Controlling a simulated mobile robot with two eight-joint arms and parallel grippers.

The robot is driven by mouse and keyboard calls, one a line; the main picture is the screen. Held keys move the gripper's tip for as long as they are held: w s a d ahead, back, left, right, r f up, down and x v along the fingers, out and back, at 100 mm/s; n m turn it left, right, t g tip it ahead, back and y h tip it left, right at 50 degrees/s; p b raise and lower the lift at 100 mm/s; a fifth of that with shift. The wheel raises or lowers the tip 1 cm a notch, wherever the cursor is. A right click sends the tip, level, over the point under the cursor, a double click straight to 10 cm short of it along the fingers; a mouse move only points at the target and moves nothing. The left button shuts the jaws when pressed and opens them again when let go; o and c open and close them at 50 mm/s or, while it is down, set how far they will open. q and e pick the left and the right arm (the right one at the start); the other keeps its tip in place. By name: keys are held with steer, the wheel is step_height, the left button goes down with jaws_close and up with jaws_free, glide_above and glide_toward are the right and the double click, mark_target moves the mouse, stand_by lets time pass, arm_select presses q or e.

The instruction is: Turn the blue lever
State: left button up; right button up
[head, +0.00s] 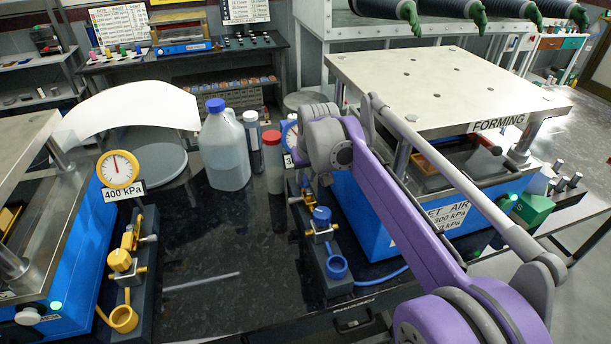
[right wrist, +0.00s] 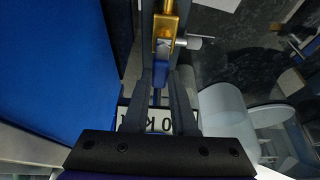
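The blue lever (head: 322,215) sits on the brass valve beside the right-hand blue press. In the right wrist view, a blue lever part (right wrist: 160,76) lies in line with the gap between the two dark fingertips of my right gripper (right wrist: 161,84), below the brass valve body (right wrist: 166,30). The fingers stand apart on either side of it; I cannot tell whether they touch it. In the head view, my purple right arm reaches in from the lower right, and its grey wrist hides part of the valve area. My left gripper is not in view.
A blue ring (head: 337,267) stands in front of the valve. A jug (head: 224,150) and a red-capped bottle (head: 273,165) stand close behind. The left press has a yellow gauge (head: 119,169) and yellow valve knob (head: 120,260). The dark bench middle (head: 210,260) is mostly clear.

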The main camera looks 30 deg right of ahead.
jaws_close()
